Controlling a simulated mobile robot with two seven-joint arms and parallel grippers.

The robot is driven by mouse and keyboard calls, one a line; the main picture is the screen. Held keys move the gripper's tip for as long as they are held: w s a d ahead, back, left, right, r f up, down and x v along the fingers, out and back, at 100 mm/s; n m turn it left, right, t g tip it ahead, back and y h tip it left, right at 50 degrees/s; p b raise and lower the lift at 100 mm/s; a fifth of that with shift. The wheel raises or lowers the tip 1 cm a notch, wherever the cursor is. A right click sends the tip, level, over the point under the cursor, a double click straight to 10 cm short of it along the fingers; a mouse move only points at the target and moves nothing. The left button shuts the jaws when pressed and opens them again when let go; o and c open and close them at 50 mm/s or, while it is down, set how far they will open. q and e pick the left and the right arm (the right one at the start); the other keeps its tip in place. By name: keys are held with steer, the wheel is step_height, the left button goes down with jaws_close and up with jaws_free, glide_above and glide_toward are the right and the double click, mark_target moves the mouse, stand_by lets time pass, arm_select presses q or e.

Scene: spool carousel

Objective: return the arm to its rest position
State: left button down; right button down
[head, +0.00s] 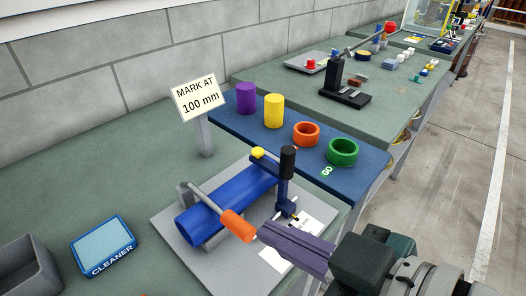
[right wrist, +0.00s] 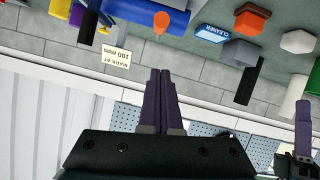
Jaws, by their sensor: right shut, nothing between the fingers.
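My right gripper (head: 262,231) comes in from the lower right in the head view. Its purple fingers are shut together and empty, beside the orange handle (head: 238,225) of the jig; I cannot tell whether they touch it. In the right wrist view the same gripper (right wrist: 160,74) shows its two fingers pressed together, with nothing between them. What looks like my left gripper (right wrist: 303,105) stands at the right edge of the right wrist view, one purple finger showing. I cannot tell if it is open. It is not in the head view.
A jig with a blue tube (head: 232,203) lies on a grey plate (head: 165,222). A blue board (head: 375,170) behind it carries purple, yellow, orange and green pieces. A sign (head: 198,97) and a cleaner box (head: 103,246) stand left. The aisle floor (head: 470,150) at right is clear.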

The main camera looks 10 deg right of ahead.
steer(key=s+d+f+m+g+h, duration=0.1)
steer(key=s+d+m+g+h, duration=0.65)
steer(key=s+d, duration=0.5)
step_height(320, 180, up, 34)
steer(key=p, duration=3.4)
steer(key=shift+s+a+f, duration=0.15)
steer(key=shift+a+f, duration=0.05)
steer(key=shift+a, duration=0.05)
steer(key=shift+n+y, duration=0.25)
